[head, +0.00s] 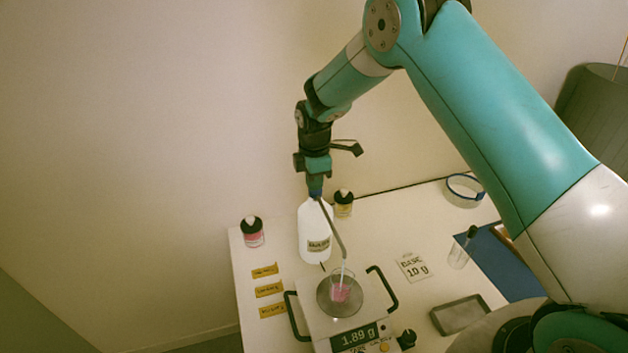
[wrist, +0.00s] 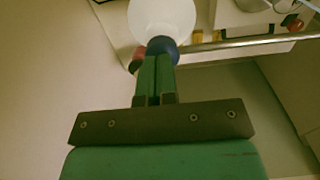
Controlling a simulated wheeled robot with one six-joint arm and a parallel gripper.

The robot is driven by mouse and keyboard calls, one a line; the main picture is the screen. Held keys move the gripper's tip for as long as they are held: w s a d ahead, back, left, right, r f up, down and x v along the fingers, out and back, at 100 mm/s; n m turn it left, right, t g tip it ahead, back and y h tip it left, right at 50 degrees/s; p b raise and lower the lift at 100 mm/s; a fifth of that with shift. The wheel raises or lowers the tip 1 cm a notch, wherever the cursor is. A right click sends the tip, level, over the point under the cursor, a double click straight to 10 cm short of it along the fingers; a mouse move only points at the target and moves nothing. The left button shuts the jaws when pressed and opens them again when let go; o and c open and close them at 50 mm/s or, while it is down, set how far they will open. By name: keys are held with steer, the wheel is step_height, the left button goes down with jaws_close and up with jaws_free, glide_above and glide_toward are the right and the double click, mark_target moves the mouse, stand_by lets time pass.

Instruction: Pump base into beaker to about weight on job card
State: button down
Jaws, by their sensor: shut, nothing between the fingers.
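The white base bottle (head: 311,225) stands at the back of the table. Its blue pump head (head: 316,193) carries a long metal spout (head: 333,228) that slants toward the beaker. The clear beaker (head: 341,288) holds some pink liquid and stands on the scale's round plate. The scale display (head: 357,336) reads 1.89 g. The job card (head: 412,267) seems to read "10 g"; a decimal point is unclear. My gripper (head: 316,181) points down over the bottle, shut and empty, with its tips at the pump head. In the wrist view, its closed fingers (wrist: 156,62) meet the blue pump head (wrist: 162,46).
A pink bottle (head: 252,232) and a yellowish bottle (head: 343,203) flank the base bottle. Yellow labels (head: 268,290) lie at left. A dropper glass (head: 461,248), a grey tray (head: 460,314) and a blue-rimmed ring (head: 465,188) are at right. Black handles (head: 383,286) flank the scale.

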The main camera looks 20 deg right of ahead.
steer(key=shift+f, duration=0.55)
steer(key=shift+s+r, duration=0.1)
steer(key=shift+r+p, duration=0.35)
step_height(320, 180, up, 14)
steer(key=b, duration=0.1)
steer(key=shift+f, duration=0.15)
